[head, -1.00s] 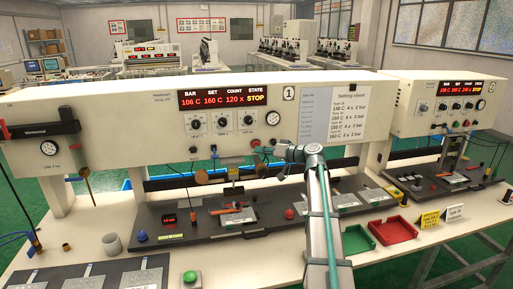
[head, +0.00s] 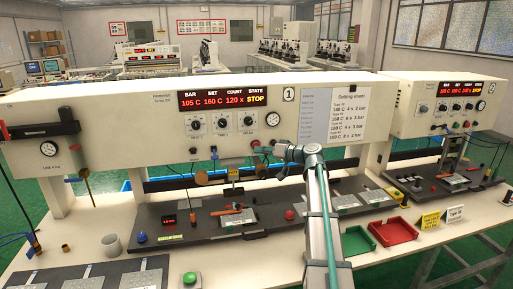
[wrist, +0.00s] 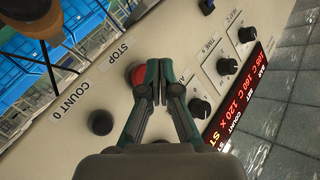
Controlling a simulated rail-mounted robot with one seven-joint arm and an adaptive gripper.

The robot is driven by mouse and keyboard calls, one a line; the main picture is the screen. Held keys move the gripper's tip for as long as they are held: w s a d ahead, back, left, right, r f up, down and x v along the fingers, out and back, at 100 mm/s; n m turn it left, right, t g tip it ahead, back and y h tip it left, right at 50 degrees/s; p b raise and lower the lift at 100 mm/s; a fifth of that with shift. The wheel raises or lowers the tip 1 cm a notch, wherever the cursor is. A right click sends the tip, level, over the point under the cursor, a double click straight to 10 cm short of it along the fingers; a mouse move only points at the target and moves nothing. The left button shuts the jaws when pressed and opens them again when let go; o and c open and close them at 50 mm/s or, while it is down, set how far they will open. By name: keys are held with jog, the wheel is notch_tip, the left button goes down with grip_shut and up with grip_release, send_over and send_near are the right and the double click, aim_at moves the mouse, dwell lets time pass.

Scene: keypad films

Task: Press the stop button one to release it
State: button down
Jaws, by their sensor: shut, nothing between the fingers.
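The red stop button (wrist: 136,75) sits on the cream panel of station one, beside the STOP label in the wrist view. My gripper (wrist: 159,64) is shut and empty. Its fingertips are right beside the button in that view, and one finger hides part of it. I cannot tell whether they touch it. In the head view the red button (head: 256,143) shows small at the panel's lower right, just left of my gripper (head: 273,146). The station one display (head: 224,98) reads 105 C, 160 C, 120 x and STOP.
A black button (wrist: 100,122) by the COUNT 0 label and several black knobs (wrist: 199,108) lie near the fingers. A brown round part (wrist: 30,12) is at the upper left. Below the panel is a dark work plate (head: 180,220) with small parts.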

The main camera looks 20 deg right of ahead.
jog(key=shift+w, duration=0.2)
dwell(0.5)
jog(key=shift+w+b, duration=0.25)
jog(key=shift+b, duration=0.3)
jog(key=shift+w+d+b, duration=0.15)
jog(key=shift+w+b, duration=0.15)
jog(key=shift+w, duration=0.15)
dwell(0.5)
jog(key=shift+s, duration=0.15)
jog(key=shift+s+b, duration=0.35)
jog(key=shift+s, duration=0.35)
jog(key=shift+s+a, duration=0.1)
jog(key=shift+a, duration=0.1)
jog(key=shift+s+a+b, duration=0.25)
jog(key=shift+s+b, duration=0.05)
jog(key=shift+s, duration=0.9)
jog(key=shift+s+a+b, duration=0.2)
jog(key=shift+s+b, duration=0.05)
jog(key=shift+s, duration=0.9)
